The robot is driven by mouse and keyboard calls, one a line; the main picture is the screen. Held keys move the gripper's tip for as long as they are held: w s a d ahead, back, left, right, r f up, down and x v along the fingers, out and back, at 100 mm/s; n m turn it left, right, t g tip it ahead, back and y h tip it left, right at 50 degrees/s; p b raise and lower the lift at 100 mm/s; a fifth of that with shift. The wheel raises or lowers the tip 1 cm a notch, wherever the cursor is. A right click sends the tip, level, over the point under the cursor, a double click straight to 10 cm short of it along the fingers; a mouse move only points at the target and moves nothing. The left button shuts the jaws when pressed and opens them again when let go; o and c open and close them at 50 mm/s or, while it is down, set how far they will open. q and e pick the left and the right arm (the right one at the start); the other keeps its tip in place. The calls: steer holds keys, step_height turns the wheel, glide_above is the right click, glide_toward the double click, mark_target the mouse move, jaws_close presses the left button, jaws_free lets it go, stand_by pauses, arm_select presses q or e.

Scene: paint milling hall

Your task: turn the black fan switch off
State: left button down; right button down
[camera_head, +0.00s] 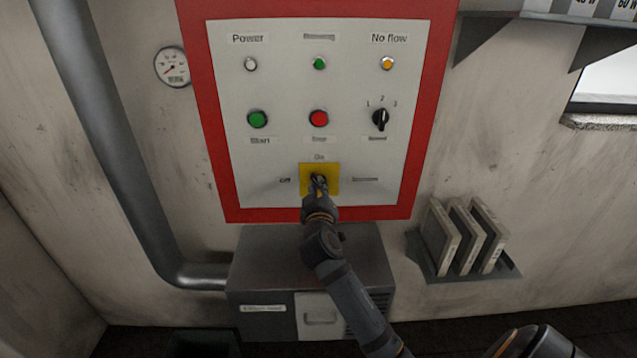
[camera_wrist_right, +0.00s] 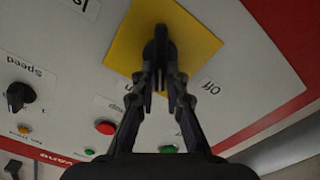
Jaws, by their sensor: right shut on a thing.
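The black fan switch (camera_wrist_right: 160,40) sits on a yellow square plate (camera_head: 306,170) low on the red-framed control panel. The plate also shows in the right wrist view (camera_wrist_right: 125,50). An "On" label is above the plate and an "Off" label (camera_head: 285,180) is to its left. My right gripper (camera_head: 318,182) is at the plate, shut on the switch handle. In the right wrist view my two fingers (camera_wrist_right: 163,82) close around the black handle from both sides. In the head view the fingers mostly hide the switch, so its exact angle is unclear. My left gripper is not in view.
Above the plate are a green button (camera_head: 257,119), a red button (camera_head: 318,118) and a black speed knob (camera_head: 380,119). A grey box (camera_head: 262,262) is below the panel. A rack holds several binders (camera_head: 465,237) at right. A pipe (camera_head: 105,130) runs down the left wall.

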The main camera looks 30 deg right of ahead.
steer(key=n+p, duration=0.1)
steer(key=n, duration=0.1)
steer(key=n+p, duration=0.1)
steer(key=n, duration=0.2)
steer(key=shift+w+a+f+n+p, duration=0.1)
steer(key=shift+a+f+n+p, duration=0.05)
steer(key=shift+n+p, duration=0.2)
steer(key=n+p, duration=0.2)
steer(key=n, duration=0.3)
steer(key=shift+f+n+p, duration=0.25)
steer(key=shift+f+p, duration=0.1)
steer(key=shift+p, duration=0.05)
steer(key=c, duration=1.4)
jaws_free()
steer(key=shift+w, duration=0.1)
steer(key=shift+a, duration=0.1)
steer(key=v, duration=0.7)
steer(key=shift+s, duration=0.3)
